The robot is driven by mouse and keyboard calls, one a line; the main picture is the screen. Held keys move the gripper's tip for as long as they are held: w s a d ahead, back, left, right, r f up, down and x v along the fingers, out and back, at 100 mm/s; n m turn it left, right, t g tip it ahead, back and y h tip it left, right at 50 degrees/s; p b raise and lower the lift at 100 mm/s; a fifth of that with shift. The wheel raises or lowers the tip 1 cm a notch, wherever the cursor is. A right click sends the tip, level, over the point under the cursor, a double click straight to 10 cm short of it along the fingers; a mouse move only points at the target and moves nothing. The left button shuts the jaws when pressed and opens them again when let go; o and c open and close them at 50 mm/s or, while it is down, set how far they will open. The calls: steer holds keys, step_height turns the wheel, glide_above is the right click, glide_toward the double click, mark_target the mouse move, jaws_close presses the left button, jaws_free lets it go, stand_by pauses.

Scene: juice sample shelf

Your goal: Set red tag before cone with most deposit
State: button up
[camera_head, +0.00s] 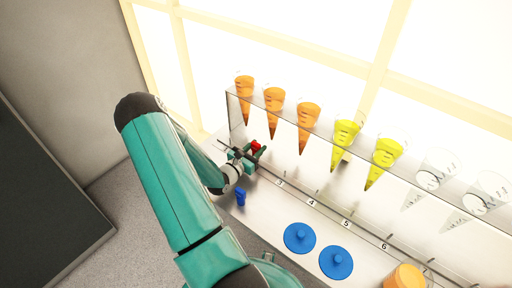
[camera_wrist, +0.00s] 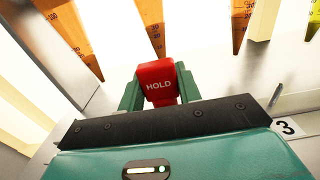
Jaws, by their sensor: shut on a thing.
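My gripper (camera_head: 256,153) is at the left end of the shelf, low in front of the cones. It is shut on the red tag (camera_wrist: 158,82), which reads HOLD and stands between the green fingers; it also shows in the head view (camera_head: 256,146). A row of cones hangs above: three orange, a left one (camera_head: 244,84), a middle one (camera_head: 274,99) and a right one (camera_head: 309,114). Then come two yellow ones (camera_head: 345,133) (camera_head: 386,152) and two clear ones (camera_head: 436,170) (camera_head: 486,192). Deposit depth in the tips is too small to tell.
Number labels line the shelf front, with 3 (camera_wrist: 287,127) right of my gripper. A small blue object (camera_head: 240,196) stands near the gripper. Two blue discs (camera_head: 300,237) (camera_head: 336,262) and an orange container (camera_head: 405,277) are in front. A transparent panel edge runs along the cones.

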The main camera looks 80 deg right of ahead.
steer(key=shift+f, duration=0.3)
steer(key=o, duration=1)
steer(key=shift+o, duration=0.2)
steer(key=v, duration=1.3)
steer(key=shift+w+a, duration=0.15)
steer(key=shift+a, duration=0.2)
